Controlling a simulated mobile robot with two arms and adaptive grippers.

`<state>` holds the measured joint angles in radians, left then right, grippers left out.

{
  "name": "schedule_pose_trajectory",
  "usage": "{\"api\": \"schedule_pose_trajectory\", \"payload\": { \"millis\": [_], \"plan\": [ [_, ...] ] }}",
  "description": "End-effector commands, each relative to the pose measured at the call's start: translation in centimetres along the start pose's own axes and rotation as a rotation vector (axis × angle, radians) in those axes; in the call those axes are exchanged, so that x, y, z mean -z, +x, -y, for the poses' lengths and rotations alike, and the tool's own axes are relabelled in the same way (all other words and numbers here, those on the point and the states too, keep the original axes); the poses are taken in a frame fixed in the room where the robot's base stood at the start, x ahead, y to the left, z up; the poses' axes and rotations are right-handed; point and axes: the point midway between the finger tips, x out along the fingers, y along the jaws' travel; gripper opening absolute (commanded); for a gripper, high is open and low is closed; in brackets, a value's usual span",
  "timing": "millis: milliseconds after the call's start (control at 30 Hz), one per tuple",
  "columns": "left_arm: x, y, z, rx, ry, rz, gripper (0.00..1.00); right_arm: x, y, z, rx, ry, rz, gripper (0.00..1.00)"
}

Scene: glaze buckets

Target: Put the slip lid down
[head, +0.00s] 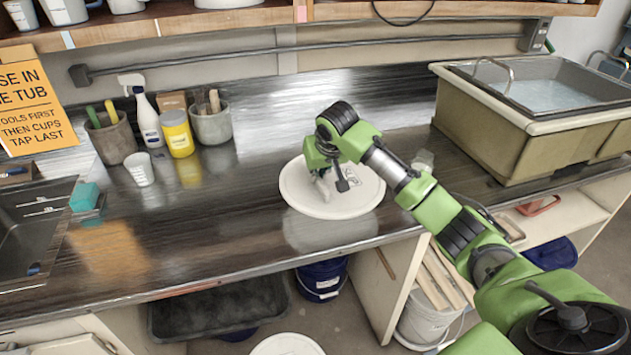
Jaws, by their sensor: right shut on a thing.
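The slip lid (300,198) is a round white disc in the middle of the head view, over the front part of the dark counter. My right gripper (331,183) reaches down onto the middle of the lid and is shut on it. The grip itself is partly hidden by the gripper's body. The lid looks level, and its pale reflection shows on the counter below it, apart from its rim, so it appears held a little above the surface. My left gripper is not in view.
The dark counter (240,215) is clear left of the lid. Behind stand a spray bottle (147,122), a yellow jar (178,137) and tool pots. A water tub (500,135) is at right, a sink at left. Below are a blue bucket (322,277) and another white disc (288,346).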

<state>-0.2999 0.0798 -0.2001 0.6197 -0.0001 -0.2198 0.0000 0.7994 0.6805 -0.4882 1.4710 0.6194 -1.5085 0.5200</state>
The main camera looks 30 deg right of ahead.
Motion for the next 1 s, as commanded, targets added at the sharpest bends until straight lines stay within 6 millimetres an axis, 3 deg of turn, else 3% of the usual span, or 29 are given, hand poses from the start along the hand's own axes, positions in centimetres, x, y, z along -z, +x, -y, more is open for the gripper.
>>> {"api": "schedule_pose_trajectory", "payload": {
  "millis": [100,400,600,967,1000],
  "plan": [
    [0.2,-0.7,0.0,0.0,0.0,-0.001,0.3,0.6,2.0,-0.1,0.0,0.002,-0.001,0.0],
    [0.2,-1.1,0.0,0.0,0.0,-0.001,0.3,1.0,4.6,-0.1,0.0,0.002,-0.002,0.0],
    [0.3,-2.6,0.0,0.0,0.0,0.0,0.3,-0.4,6.7,-0.1,0.001,0.001,-0.002,0.0],
    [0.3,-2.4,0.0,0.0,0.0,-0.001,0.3,-0.7,7.2,0.0,0.002,0.001,-0.003,0.0],
    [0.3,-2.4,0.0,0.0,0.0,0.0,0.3,-0.8,7.2,0.0,0.001,0.001,-0.002,0.19]
  ]
}}
